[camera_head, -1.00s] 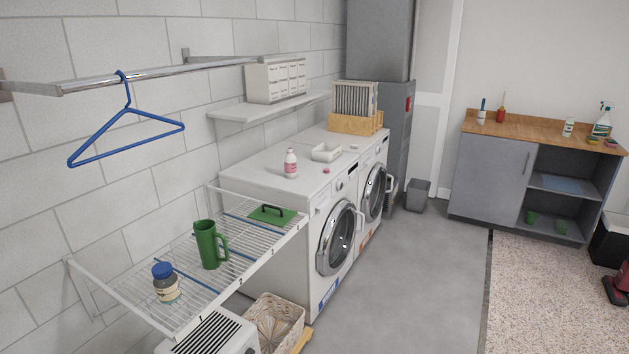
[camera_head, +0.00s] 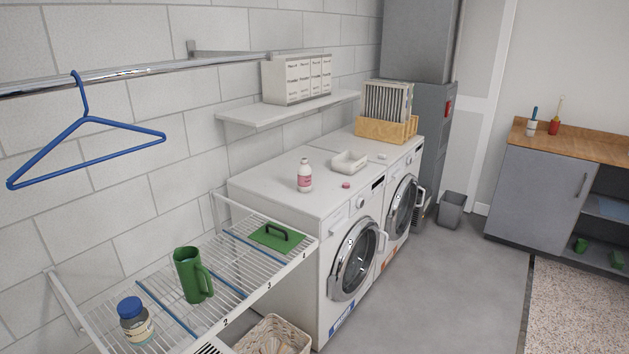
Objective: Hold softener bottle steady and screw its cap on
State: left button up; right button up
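A white softener bottle with a pink label (camera_head: 305,176) stands upright on top of the nearer white washing machine. A small pink cap (camera_head: 346,185) lies on the same top, a little to the right of the bottle and apart from it. The bottle's neck is too small to make out in detail. Neither of my grippers shows in the head view.
A white tray (camera_head: 349,162) sits behind the cap. A wire rack (camera_head: 215,300) at the front left holds a green jug (camera_head: 192,275), a blue-lidded jar (camera_head: 135,321) and a green pad with a handle (camera_head: 275,237). A wicker basket (camera_head: 272,337) stands below. The grey floor (camera_head: 440,290) right of the machines is clear.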

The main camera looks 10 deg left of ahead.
aim_at(304, 170)
jog(key=i+l+u, duration=0.3)
jog(key=i+l, duration=0.35)
jog(key=i, duration=0.4)
jog(key=i+l+u, duration=0.3)
jog(key=i+l, duration=0.65)
jog(key=i+l+u, duration=0.25)
jog(key=i+l, duration=0.65)
jog(key=l, duration=0.2)
